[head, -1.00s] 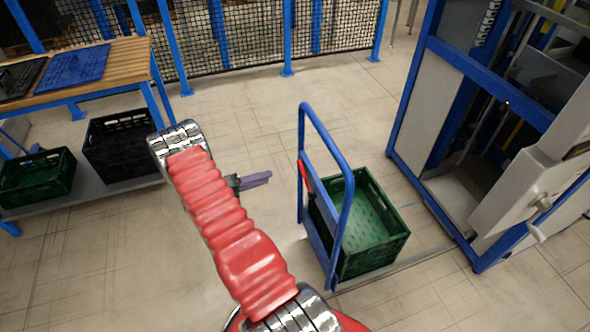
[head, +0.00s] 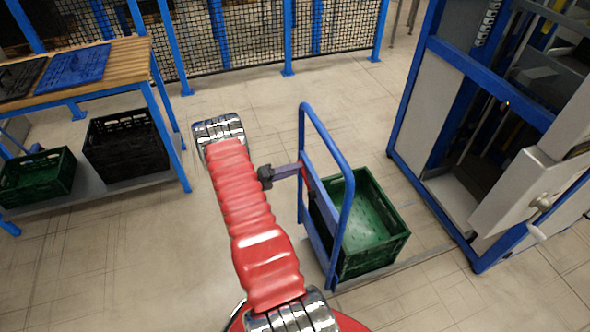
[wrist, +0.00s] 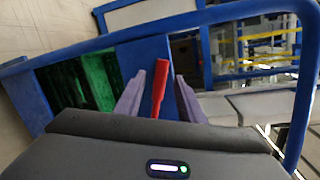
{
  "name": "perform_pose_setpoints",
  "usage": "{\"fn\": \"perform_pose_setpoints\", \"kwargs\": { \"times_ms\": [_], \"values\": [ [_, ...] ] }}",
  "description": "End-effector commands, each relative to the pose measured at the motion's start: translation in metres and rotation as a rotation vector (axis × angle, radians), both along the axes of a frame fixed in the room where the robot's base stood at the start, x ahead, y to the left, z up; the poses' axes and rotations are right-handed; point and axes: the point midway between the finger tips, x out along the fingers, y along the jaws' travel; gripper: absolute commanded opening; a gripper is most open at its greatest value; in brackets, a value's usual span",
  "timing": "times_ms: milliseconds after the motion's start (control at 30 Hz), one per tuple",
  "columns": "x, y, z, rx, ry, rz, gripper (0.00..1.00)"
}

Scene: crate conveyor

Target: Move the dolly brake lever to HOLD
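The dolly (head: 342,205) has a blue tube handle and carries a green crate (head: 398,243). Its red brake lever (wrist: 160,86) stands nearly upright against the blue panel in the wrist view. In the head view only a small red bit of it shows, by the fingertips. My gripper (wrist: 160,98) has its two purple fingers apart, one on each side of the lever, with gaps showing between. In the head view my gripper (head: 301,169) reaches right to the dolly's handle side. The lever's lower end is hidden behind my gripper body, and no HOLD marking is readable.
A wooden-topped bench (head: 120,54) with a blue lid and crates below stands at the left. A blue-framed machine (head: 420,95) stands to the right of the dolly. A mesh fence (head: 255,45) runs along the back. The floor between bench and dolly is clear.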

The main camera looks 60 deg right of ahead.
Motion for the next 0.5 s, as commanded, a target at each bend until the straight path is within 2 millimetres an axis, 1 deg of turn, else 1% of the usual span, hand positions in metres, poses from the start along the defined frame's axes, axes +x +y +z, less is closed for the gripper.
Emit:
{"fn": "perform_pose_setpoints", "kwargs": {
  "times_ms": [133,433,500],
  "values": [
    [-0.0066,-0.0083,-0.0017,0.0,0.0,-0.002,0.36],
    [-0.0073,-0.0096,-0.0019,0.0,0.0,-0.001,0.36],
    [-0.0073,-0.0096,-0.0019,0.0,0.0,-0.001,0.31]
  ]
}}
